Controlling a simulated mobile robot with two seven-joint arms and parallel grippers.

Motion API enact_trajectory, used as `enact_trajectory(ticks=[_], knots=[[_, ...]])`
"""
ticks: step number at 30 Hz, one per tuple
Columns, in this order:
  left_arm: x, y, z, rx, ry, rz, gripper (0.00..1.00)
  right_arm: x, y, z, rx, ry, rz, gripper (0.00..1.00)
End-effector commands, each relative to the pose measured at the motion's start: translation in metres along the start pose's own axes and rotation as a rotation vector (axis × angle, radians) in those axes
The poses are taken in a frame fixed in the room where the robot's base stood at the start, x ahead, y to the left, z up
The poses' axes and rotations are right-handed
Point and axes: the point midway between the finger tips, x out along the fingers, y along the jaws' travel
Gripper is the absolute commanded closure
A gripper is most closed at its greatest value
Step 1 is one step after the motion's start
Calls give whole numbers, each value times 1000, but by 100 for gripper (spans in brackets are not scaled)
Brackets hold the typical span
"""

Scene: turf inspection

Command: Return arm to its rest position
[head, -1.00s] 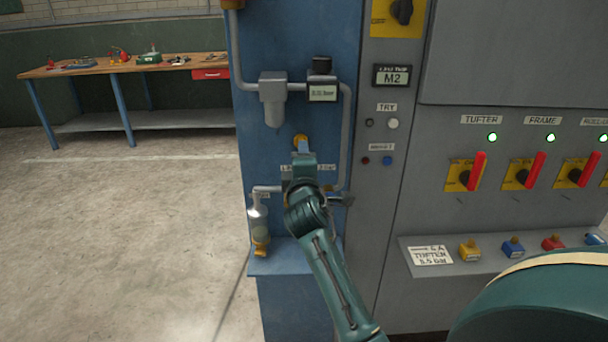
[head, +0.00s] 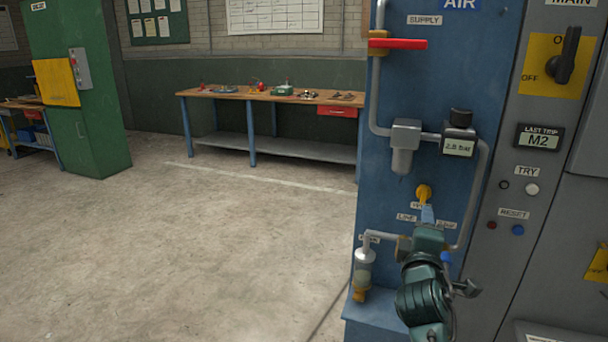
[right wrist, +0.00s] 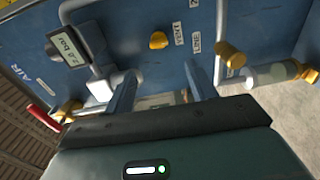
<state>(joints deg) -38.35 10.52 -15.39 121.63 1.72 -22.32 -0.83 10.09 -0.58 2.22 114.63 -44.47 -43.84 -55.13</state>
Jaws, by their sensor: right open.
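My right arm comes up from the bottom of the head view. Its gripper (head: 428,214) is in front of the blue air panel (head: 425,90), just below a yellow knob (head: 424,192) in that view. In the right wrist view the two blue-grey fingers of the gripper (right wrist: 162,88) are apart with nothing held between them. The yellow knob (right wrist: 158,40) is beyond the fingertips there, and I see no contact with it. The arm hides part of the lower panel. My left gripper is not in view.
A pressure display (head: 458,146), a grey filter (head: 403,145) and a red supply handle (head: 400,44) stick out from the panel. A drain bowl (head: 363,272) is low on its left. A workbench (head: 270,95) and green cabinet (head: 80,80) stand behind open floor (head: 200,240).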

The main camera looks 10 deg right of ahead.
Motion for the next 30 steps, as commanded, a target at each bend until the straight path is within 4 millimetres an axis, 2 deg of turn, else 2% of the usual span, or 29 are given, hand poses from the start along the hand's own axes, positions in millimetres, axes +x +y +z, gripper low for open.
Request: enact_trajectory(ticks=[2,4,7,9,11,12,15,18,21,25,30], knots=[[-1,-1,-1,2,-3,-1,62,-7,-16,-5,32,36,-31,44],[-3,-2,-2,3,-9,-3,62,-20,-42,-14,101,97,-85,44],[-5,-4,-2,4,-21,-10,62,-56,-95,-30,265,205,-221,44],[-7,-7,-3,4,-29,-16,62,-91,-135,-39,415,268,-350,44],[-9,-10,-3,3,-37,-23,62,-126,-165,-44,549,302,-468,44],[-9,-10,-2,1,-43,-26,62,-149,-183,-46,639,312,-549,44],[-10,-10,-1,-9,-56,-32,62,-207,-218,-46,850,300,-740,44],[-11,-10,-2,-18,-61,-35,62,-255,-240,-43,1021,255,-893,44],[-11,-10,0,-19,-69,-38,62,-287,-251,-40,1137,208,-992,44],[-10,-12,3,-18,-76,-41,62,-305,-256,-39,1207,175,-1047,44],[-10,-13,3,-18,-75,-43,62,-306,-257,-39,1215,171,-1052,44]])
